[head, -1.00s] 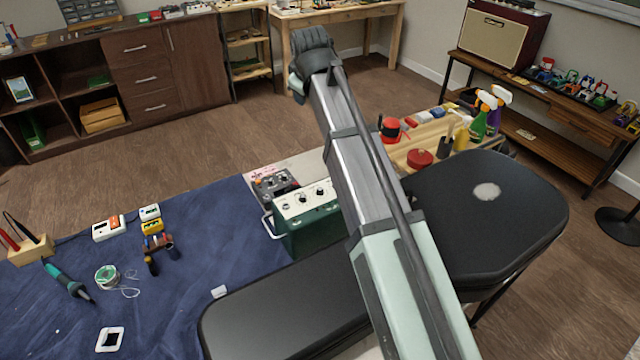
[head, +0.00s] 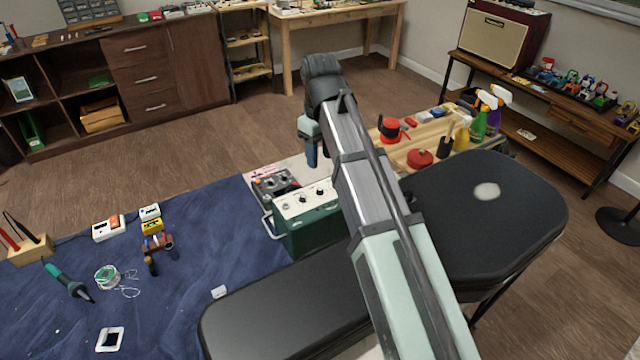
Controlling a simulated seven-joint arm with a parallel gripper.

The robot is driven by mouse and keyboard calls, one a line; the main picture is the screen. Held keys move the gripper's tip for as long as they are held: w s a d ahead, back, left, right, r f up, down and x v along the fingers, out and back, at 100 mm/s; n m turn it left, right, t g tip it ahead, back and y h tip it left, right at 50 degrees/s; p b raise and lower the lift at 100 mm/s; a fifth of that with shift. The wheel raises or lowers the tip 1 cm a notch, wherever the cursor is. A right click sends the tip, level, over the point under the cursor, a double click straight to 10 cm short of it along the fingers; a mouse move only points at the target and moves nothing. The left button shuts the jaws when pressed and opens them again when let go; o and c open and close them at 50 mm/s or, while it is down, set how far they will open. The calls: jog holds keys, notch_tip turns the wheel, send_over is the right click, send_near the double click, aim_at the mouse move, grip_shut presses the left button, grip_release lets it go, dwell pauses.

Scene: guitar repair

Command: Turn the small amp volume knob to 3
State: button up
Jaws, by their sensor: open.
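The small amp (head: 308,228) is a dark green box with a pale top panel and a carrying handle on its left side. It stands at the right edge of the blue cloth. Dark knobs (head: 319,192) sit on its top panel; their markings are too small to read. My arm crosses in front of the amp's right end and hides part of it. My gripper (head: 311,160) hangs above and behind the amp's panel, apart from the knobs as far as I can see. Its fingers point down and are small in this view.
A grey pedal-like box with knobs (head: 272,184) stands just behind the amp on the left. A black case (head: 290,305) lies in front. Red containers (head: 419,158) and spray bottles (head: 493,112) stand to the right. The blue cloth (head: 210,235) has free room left of the amp.

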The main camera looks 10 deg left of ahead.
aim_at(320, 189)
notch_tip(320, 189, down, 10)
jog(key=shift+f, duration=0.15)
dwell(0.4)
grip_shut()
dwell(0.4)
